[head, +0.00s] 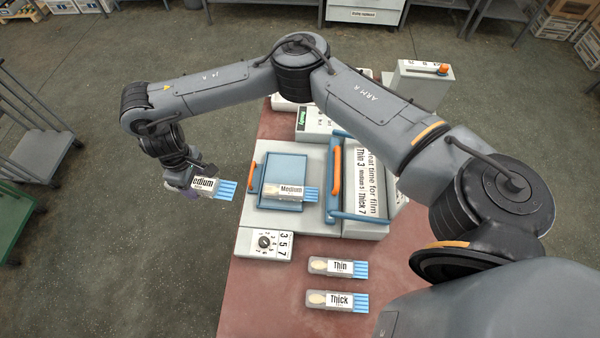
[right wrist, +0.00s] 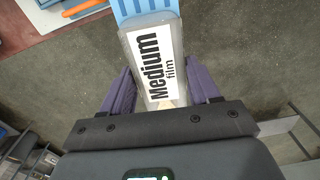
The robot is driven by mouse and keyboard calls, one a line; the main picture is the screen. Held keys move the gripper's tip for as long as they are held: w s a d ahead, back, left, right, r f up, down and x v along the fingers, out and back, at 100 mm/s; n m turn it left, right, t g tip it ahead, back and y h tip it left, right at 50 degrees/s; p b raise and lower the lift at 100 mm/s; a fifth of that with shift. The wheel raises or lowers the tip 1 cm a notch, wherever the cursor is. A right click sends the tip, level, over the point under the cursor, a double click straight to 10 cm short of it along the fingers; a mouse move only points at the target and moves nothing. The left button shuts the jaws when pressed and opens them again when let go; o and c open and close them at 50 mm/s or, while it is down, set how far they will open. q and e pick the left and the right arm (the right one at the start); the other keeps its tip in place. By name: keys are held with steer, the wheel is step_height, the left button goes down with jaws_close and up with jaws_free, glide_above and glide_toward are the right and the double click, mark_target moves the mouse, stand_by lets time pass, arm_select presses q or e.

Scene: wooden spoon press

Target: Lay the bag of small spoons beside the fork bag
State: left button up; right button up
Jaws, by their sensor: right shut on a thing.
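My right gripper (head: 184,184) is shut on a clear bag labelled "Medium" (head: 208,185). It holds the bag in the air, left of the red table. In the right wrist view this bag (right wrist: 152,55), marked "Medium film", sits between the purple fingers, its blue ribbed end pointing away. A second "Medium" bag (head: 288,191) lies on the blue plate of the press. A "Thin" bag (head: 338,267) and a "Thick" bag (head: 337,300) lie on the table in front, each with a pale spoon-like shape inside. No label reads small spoons or forks. My left gripper is not in view.
The press (head: 315,218) has orange-and-blue handles and a dial box (head: 265,243) at its front left. Bare red table (head: 262,300) lies left of the Thin and Thick bags. My right arm crosses above the press. A grey cart (head: 35,140) stands far left.

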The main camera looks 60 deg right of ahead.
steer(key=d+n+p, duration=0.1)
steer(key=d+n, duration=0.1)
steer(key=d, duration=0.3)
steer(key=m+b, duration=0.1)
steer(key=b, duration=0.2)
glide_above(291, 166)
step_height(291, 166, down, 11)
steer(key=shift+a+r, duration=0.2)
steer(key=shift+a, duration=0.05)
step_height(291, 166, down, 6)
steer(key=shift+s+d+r, duration=0.1)
steer(key=shift+d+r, duration=0.05)
steer(key=shift+r, duration=0.05)
steer(key=shift+c, duration=1.4)
steer(key=shift+f+b, duration=0.3)
steer(key=shift+f, duration=1.8)
steer(key=shift+c, duration=0.5)
